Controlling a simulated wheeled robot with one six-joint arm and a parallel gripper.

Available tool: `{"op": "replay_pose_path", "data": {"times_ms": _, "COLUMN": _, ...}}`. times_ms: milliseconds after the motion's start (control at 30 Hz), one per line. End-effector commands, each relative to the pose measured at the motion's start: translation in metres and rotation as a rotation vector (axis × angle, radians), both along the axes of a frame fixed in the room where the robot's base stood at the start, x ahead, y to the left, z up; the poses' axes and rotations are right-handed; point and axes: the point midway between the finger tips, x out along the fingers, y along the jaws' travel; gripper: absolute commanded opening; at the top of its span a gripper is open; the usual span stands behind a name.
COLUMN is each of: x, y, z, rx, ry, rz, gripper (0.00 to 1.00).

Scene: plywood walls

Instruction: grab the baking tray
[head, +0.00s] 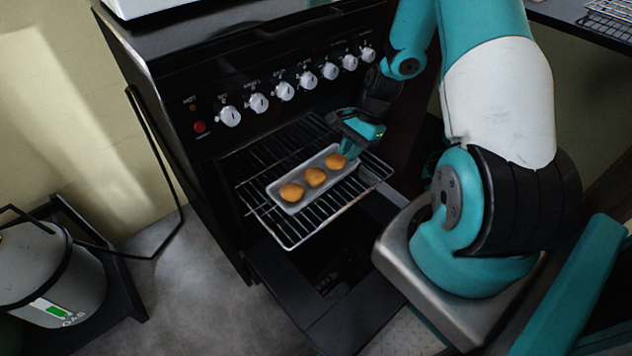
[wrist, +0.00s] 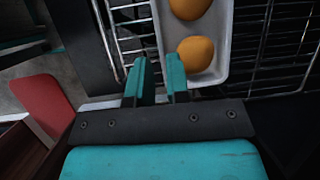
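The baking tray (head: 303,195) is a light, shallow, oblong tray on the pulled-out oven rack. Three round golden pieces of food lie in it. My gripper (head: 350,150) is at the tray's far right end. In the wrist view, my gripper (wrist: 158,78) has its two teal fingers apart with a narrow gap. The left finger is outside the tray's side and the right finger overlaps the near corner of the tray (wrist: 222,45). The tray's edge runs toward the gap. I cannot tell whether a finger touches it.
The wire rack (head: 291,238) sticks out of the black oven, above the lowered oven door (head: 290,290). A row of white knobs (head: 284,91) is above the opening. A gas cylinder (head: 50,270) stands at the left. The floor (head: 190,290) between is clear.

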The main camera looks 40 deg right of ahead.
Motion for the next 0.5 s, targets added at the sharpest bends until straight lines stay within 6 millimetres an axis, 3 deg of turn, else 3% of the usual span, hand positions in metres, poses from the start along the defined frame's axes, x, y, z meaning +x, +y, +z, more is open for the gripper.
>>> {"op": "replay_pose_path", "data": {"times_ms": 100, "x": 0.001, "y": 0.008, "z": -0.021, "rx": 0.0, "ry": 0.001, "rz": 0.001, "gripper": 0.17}}
{"op": "replay_pose_path", "data": {"times_ms": 367, "x": 0.003, "y": 0.015, "z": -0.035, "rx": -0.002, "ry": -0.001, "rz": 0.002, "gripper": 0.17}}
{"op": "replay_pose_path", "data": {"times_ms": 500, "x": 0.002, "y": 0.021, "z": -0.052, "rx": 0.0, "ry": 0.001, "rz": 0.002, "gripper": 0.17}}
